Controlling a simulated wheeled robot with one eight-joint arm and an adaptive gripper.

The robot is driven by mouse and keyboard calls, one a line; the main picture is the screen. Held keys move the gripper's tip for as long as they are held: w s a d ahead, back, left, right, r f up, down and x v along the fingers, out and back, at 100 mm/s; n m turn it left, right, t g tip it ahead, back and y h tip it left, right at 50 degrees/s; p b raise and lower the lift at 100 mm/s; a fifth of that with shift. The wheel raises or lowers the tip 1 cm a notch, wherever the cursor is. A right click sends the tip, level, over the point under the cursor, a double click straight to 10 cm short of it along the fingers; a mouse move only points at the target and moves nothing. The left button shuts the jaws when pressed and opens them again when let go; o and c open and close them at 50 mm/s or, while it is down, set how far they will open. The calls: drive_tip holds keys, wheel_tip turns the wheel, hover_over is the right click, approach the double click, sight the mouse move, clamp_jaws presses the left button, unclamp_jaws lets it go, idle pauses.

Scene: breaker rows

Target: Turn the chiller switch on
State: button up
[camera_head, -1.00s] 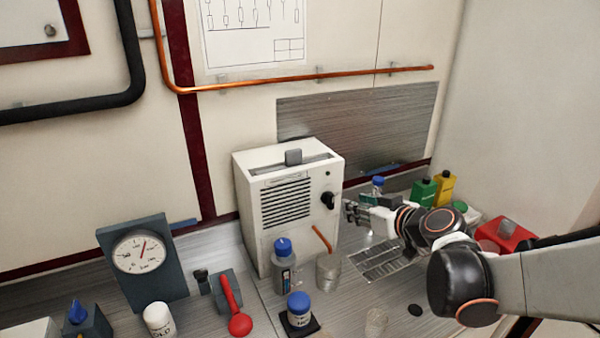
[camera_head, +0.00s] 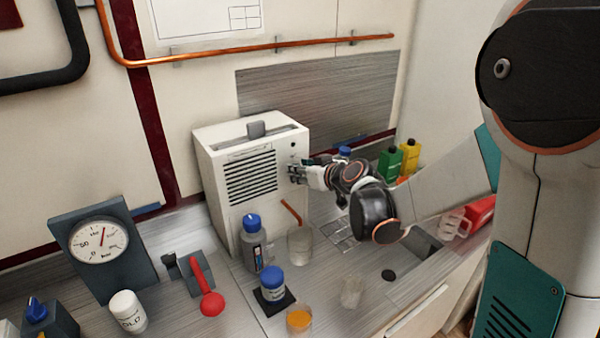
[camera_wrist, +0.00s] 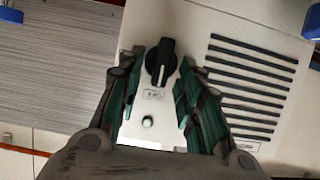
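The chiller is a white box (camera_head: 218,180) with a slotted vent at the back of the counter. Its switch appears to be the black rotary knob (camera_wrist: 160,62) on the front face, its grip bar roughly upright in the wrist view. A small label and a pale round button or lamp (camera_wrist: 148,122) sit beside the knob. My gripper (camera_head: 294,172) is at the right side of the chiller's front and hides the knob in the head view. In the wrist view my gripper (camera_wrist: 161,72) is open, with a finger on each side of the knob and gaps visible.
A grey bottle with a blue cap (camera_head: 253,242), a glass beaker (camera_head: 300,246) and a blue-lidded jar (camera_head: 272,284) stand in front of the chiller. Green (camera_head: 389,166) and yellow (camera_head: 410,158) bottles stand behind my arm. A dial gauge (camera_head: 100,245) is at left.

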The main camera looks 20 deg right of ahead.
drive_tip(key=shift+w+a, duration=0.1)
drive_tip(key=shift+w, duration=0.1)
clamp_jaws()
